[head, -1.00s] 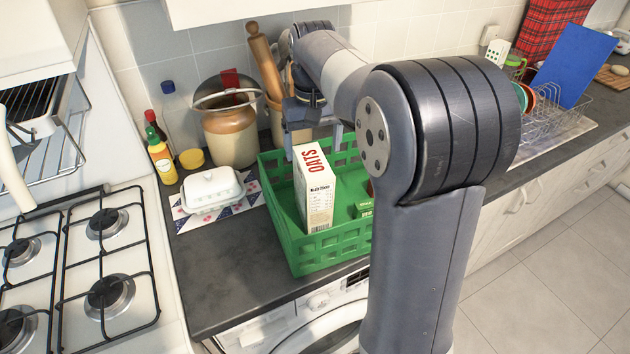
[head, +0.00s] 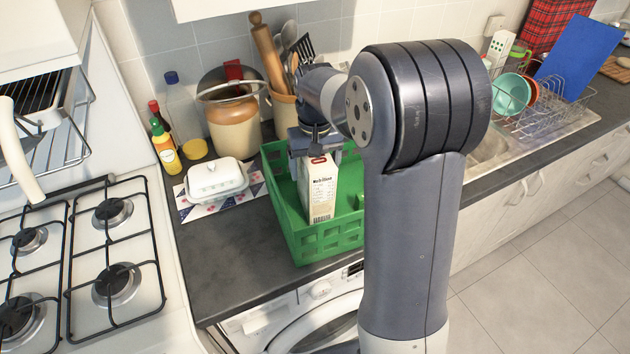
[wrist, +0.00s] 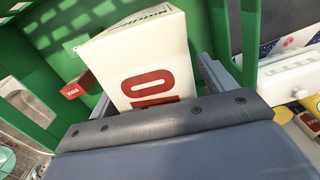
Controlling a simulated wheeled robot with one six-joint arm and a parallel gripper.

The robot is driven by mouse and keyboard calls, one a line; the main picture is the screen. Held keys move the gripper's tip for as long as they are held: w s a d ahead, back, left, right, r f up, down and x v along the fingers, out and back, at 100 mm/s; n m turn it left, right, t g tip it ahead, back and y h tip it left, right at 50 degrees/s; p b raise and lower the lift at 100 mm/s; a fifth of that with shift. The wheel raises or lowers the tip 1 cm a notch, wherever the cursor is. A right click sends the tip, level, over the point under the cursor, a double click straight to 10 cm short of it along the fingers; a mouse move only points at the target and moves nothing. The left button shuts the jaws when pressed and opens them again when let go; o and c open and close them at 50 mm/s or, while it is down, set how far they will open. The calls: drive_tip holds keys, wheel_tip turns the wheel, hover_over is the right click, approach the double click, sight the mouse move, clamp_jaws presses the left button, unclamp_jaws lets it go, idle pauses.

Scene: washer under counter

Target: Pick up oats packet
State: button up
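The oats packet (head: 319,192) is a white box with red lettering, standing in the green basket (head: 312,245) on the counter. My gripper (head: 317,152) is over the packet's top in the head view. In the wrist view, the packet (wrist: 150,60) sits between the two fingers of my gripper (wrist: 160,85), with one finger at its right and the other at its lower left. The fingers are apart, and a gap shows beside the right one. Most of the fingers are hidden in the head view.
A small red-ended box (wrist: 73,90) lies in the basket beside the packet. A white butter dish (head: 216,180) stands left of the basket, and a crock (head: 234,125) stands behind. The utensil pot (head: 284,108) is close behind my gripper. Bare counter lies in front of the dish.

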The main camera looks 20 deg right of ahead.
drive_tip(key=shift+r, duration=0.1)
clamp_jaws()
idle(0.6)
